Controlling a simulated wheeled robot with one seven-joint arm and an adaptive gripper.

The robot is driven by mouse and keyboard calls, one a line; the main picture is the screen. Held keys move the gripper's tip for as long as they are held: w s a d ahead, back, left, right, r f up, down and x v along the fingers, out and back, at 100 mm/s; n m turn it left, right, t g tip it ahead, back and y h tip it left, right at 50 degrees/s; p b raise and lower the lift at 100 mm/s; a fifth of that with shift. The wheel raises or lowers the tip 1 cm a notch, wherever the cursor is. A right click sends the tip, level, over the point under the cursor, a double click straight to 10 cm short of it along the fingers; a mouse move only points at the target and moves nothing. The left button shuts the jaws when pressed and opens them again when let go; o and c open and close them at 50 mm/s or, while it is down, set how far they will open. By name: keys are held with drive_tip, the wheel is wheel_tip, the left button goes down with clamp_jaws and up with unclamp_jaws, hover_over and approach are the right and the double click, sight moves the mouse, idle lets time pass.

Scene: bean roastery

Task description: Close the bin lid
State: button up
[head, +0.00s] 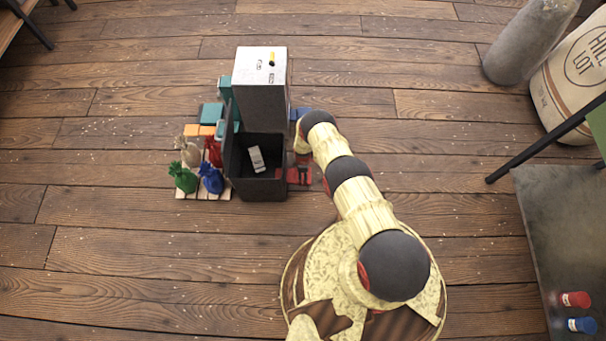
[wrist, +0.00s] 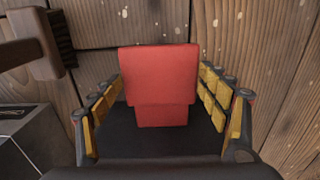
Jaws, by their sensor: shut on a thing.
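The bin (head: 262,190) is a dark, open-topped box on the floor in the head view. A thin dark panel, seemingly its lid (head: 231,138), stands upright along its left side, so the bin is open. A small pale grey item (head: 256,159) lies inside. My gripper (wrist: 160,78) shows in the wrist view, its yellow-padded fingers either side of a red block (wrist: 158,75), shut on it. In the head view my arm reaches to the bin's right side, where red pieces show; the gripper's fingers are hard to make out there.
A tall dark box with a white top (head: 262,65) stands behind the bin. Green and blue sacks (head: 211,178) sit on a pale pallet at its left, with teal and orange boxes behind. A grey table (head: 560,230) stands at right. The floor in front is clear.

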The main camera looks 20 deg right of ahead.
drive_tip(key=c, duration=0.4)
drive_tip(key=shift+d+f, duration=0.1)
drive_tip(key=shift+f, duration=0.45)
drive_tip(key=shift+a+f, duration=0.2)
drive_tip(key=shift+f, duration=0.3)
drive_tip(key=shift+w+a+f+y, duration=0.25)
drive_tip(key=shift+a+f+y, duration=0.2)
drive_tip(key=shift+f, duration=0.2)
drive_tip(key=shift+a, duration=0.1)
drive_tip(key=shift+a+r, duration=0.1)
drive_tip(key=shift+a, duration=0.05)
